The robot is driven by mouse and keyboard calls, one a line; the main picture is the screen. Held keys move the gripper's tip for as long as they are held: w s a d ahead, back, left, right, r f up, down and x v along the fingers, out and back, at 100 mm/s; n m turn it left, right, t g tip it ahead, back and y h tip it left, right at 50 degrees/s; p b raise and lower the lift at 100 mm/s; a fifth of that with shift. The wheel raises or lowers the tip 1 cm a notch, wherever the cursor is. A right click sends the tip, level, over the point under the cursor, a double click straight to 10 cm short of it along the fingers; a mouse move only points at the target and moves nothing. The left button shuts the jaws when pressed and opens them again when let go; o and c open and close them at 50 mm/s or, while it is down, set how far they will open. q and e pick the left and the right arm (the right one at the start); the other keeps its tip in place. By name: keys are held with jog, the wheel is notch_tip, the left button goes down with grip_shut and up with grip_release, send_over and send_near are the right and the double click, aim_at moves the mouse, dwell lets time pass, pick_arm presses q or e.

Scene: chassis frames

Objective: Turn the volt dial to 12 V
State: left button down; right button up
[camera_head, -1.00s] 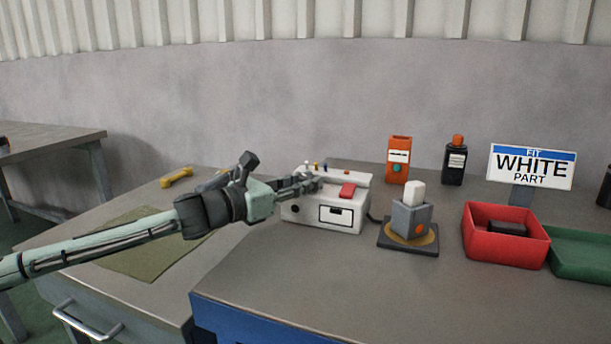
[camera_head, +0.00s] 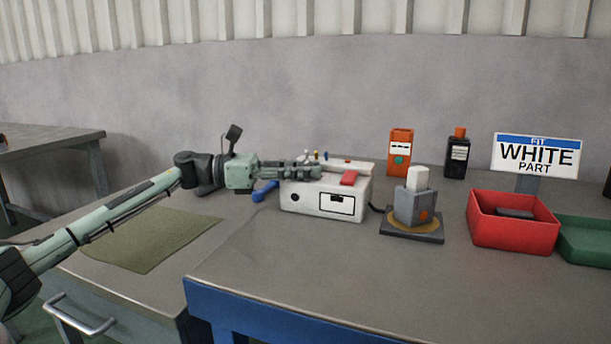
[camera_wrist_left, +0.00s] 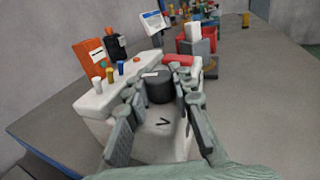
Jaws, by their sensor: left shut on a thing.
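The white power box (camera_head: 307,205) stands on the bench, with a small display on its front and a red block on top. In the left wrist view the dark round volt dial (camera_wrist_left: 160,88) sits on the box (camera_wrist_left: 95,102), near a "V" mark. My left gripper (camera_head: 316,171) reaches over the box from the left. In the left wrist view its fingers (camera_wrist_left: 162,92) are shut on the dial, one on each side. The dial is hidden by the fingers in the head view, and I cannot read its setting. My right gripper is not in view.
To the right stand a grey block with a white part on a dark base (camera_head: 412,238), a red bin (camera_head: 513,233) and a green tray (camera_head: 590,245). An orange box (camera_head: 400,152) and a dark bottle (camera_head: 457,158) are behind. The front of the bench is clear.

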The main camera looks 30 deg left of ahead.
pick_arm(q)
jog(key=shift+r+m+g+h, duration=0.15)
jog(key=shift+m+g+h, duration=0.5)
jog(key=shift+g, duration=0.25)
jog(key=c, duration=1.3)
grip_release()
jog(key=shift+o, duration=0.2)
jog(key=v, duration=1.2)
